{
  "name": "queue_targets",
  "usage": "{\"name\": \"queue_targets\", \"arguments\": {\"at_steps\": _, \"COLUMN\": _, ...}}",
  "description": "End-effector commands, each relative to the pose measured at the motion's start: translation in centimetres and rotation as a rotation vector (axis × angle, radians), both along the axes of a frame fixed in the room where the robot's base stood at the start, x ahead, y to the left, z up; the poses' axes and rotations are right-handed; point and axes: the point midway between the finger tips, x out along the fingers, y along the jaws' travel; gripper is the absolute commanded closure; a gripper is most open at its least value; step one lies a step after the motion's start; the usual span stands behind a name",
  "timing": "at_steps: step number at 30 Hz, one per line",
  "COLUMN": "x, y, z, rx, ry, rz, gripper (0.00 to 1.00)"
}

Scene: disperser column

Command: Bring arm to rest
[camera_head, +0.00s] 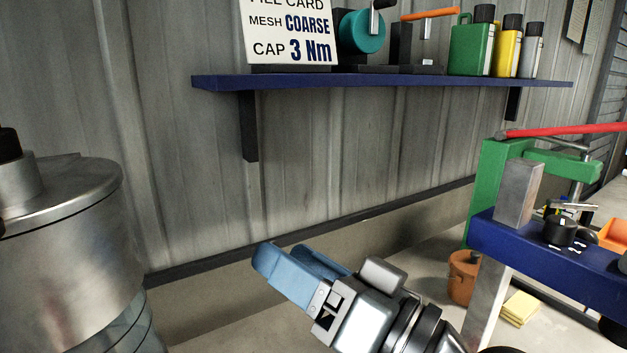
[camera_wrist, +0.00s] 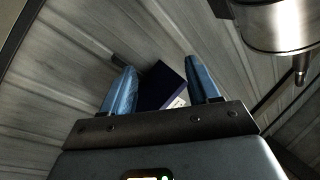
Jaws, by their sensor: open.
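My gripper (camera_head: 292,262) has two blue fingers and reaches up and left in the lower middle of the head view, in front of the wall. In the wrist view the fingers of my gripper (camera_wrist: 163,85) stand well apart with nothing between them in their grasp. The gripper is open and empty. A metal disperser column (camera_head: 70,235) stands at the left of the head view, apart from the fingers. In the wrist view a metal cylinder with a narrow spout (camera_wrist: 280,25) shows at the upper right.
A blue shelf (camera_head: 380,82) on the wall holds a sign (camera_head: 292,30), a green can (camera_head: 470,48) and bottles. A blue bench (camera_head: 590,258) with a green frame (camera_head: 488,180) stands at right. A bucket (camera_head: 462,275) and yellow cloths (camera_head: 520,307) are on the floor. Space between column and gripper is clear.

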Motion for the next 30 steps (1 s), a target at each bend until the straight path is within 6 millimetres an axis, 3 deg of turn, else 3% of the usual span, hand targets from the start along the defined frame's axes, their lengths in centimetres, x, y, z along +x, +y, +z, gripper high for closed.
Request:
{"name": "queue_targets", "arguments": {"at_steps": 1, "x": -0.3, "y": -1.1, "z": -2.3, "rx": 0.001, "ry": 0.038, "rz": -0.058, "gripper": 0.40}}
{"name": "queue_targets", "arguments": {"at_steps": 8, "x": -2.9, "y": -6.5, "z": -10.5, "rx": -0.032, "ry": 0.145, "rz": -0.317, "gripper": 0.40}}
{"name": "queue_targets", "arguments": {"at_steps": 15, "x": -8.4, "y": -12.2, "z": -17.2, "rx": -0.131, "ry": 0.216, "rz": -0.554, "gripper": 0.40}}
{"name": "queue_targets", "arguments": {"at_steps": 22, "x": -15.5, "y": -17.0, "z": -21.2, "rx": -0.276, "ry": 0.242, "rz": -0.729, "gripper": 0.40}}
{"name": "queue_targets", "arguments": {"at_steps": 30, "x": -24.7, "y": -21.2, "z": -22.4, "rx": -0.484, "ry": 0.223, "rz": -0.851, "gripper": 0.40}}
